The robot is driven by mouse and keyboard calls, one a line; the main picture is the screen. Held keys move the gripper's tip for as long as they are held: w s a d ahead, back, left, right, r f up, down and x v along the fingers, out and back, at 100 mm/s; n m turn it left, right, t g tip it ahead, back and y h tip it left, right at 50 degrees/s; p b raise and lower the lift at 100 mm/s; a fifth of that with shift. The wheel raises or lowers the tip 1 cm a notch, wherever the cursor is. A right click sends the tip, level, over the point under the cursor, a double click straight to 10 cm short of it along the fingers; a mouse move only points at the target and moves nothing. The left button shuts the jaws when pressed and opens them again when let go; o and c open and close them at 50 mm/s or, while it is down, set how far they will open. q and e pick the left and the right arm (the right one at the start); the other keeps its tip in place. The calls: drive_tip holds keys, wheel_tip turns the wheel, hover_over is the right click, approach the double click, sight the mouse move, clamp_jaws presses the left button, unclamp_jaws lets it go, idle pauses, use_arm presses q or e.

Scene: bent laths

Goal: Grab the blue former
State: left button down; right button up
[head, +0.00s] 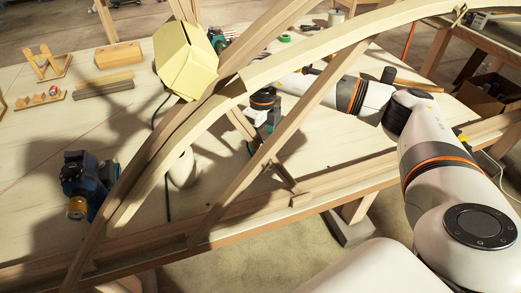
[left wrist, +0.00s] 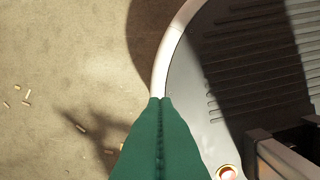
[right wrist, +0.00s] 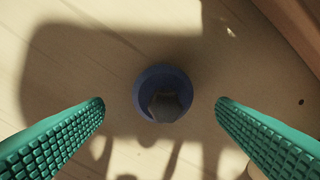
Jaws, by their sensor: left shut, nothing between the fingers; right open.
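The blue former (right wrist: 151,80) is a round blue piece with a dark grey centre, seen from above on the pale tabletop in the right wrist view. My right gripper (right wrist: 160,104) is open, its two green ridged fingers apart on either side of the former in the picture; no contact shows. In the head view that gripper hangs below my right wrist behind the laths, and I cannot make out the former there. My left gripper (left wrist: 162,99) is shut and empty, its green fingers together over the floor and a grey ribbed base. It is not in the head view.
Long bent laths (head: 180,145) cross above the table (head: 30,185) near my right arm.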

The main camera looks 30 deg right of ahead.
sight(261, 141)
drive_tip(key=f, duration=0.1)
drive_tip(key=f+p, duration=0.1)
drive_tip(key=f, duration=0.1)
drive_tip(key=shift+s+a+f, duration=0.15)
drive_tip(key=shift+s+f, duration=0.05)
drive_tip(key=shift+f, duration=0.65)
use_arm(q)
drive_tip(key=shift+w+a+r, duration=0.25)
drive_tip(key=shift+w+r, duration=0.35)
drive_tip(key=shift+r, duration=0.2)
use_arm(e)
drive_tip(key=shift+r, duration=0.15)
drive_tip(key=c, duration=1.3)
